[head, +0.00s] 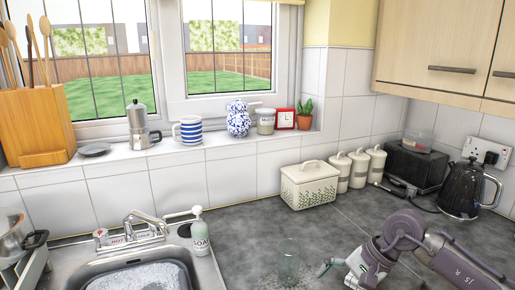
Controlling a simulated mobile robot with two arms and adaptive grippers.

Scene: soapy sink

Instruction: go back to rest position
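My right gripper (336,273) is low in the head view, right of centre, over the grey worktop (250,228). Its arm comes in from the right. Its fingers look spread apart with nothing between them. A clear drinking glass (288,267) stands on the worktop just left of the fingers, with a small gap between. My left gripper is not in view.
The sink (190,257) with soapy water is at lower left, with a tap (140,230) and a soap bottle (200,236) behind it. A bread bin (308,186), canisters (358,168), a toaster (415,167) and a black kettle (462,190) line the wall. The middle worktop is clear.

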